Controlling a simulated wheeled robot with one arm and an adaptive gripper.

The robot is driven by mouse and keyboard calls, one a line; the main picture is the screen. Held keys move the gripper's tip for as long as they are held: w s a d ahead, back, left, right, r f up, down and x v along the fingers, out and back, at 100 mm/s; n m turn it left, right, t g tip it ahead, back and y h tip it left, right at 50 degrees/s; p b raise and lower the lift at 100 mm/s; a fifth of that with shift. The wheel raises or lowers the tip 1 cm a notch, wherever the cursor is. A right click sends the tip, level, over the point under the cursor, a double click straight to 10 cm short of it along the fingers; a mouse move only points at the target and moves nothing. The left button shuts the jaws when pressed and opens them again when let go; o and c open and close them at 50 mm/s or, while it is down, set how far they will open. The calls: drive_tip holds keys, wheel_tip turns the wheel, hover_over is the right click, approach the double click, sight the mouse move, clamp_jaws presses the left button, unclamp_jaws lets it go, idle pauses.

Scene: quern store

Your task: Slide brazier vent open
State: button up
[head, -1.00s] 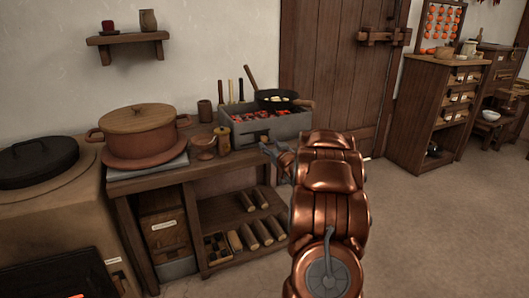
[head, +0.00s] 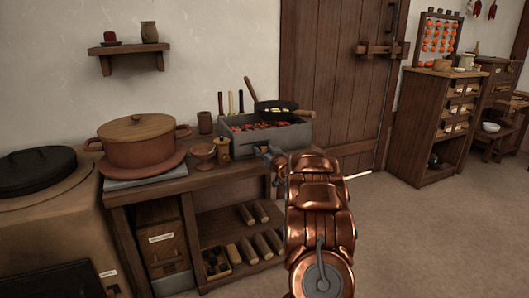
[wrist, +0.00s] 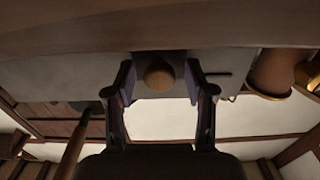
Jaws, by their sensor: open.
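The brazier (head: 284,138) is a grey box of glowing coals at the back right of the wooden worktable. In the wrist view its grey wall (wrist: 75,78) shows, with a round wooden knob (wrist: 159,75) on it. My gripper (wrist: 159,88) is open, with one finger on each side of the knob; a gap shows around the knob. In the head view my gripper (head: 270,154) is at the brazier's front, partly hidden by my copper arm. The vent's slide cannot be made out in the head view.
A black pan (head: 276,107) sits over the coals. A small yellowish jar (head: 222,148) and a brown goblet (head: 203,154) stand left of the brazier. A large lidded pot (head: 138,146) is further left.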

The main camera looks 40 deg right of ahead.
drive_tip(key=shift+w+d, duration=0.1)
drive_tip(key=shift+w, duration=0.15)
clamp_jaws()
idle(0.4)
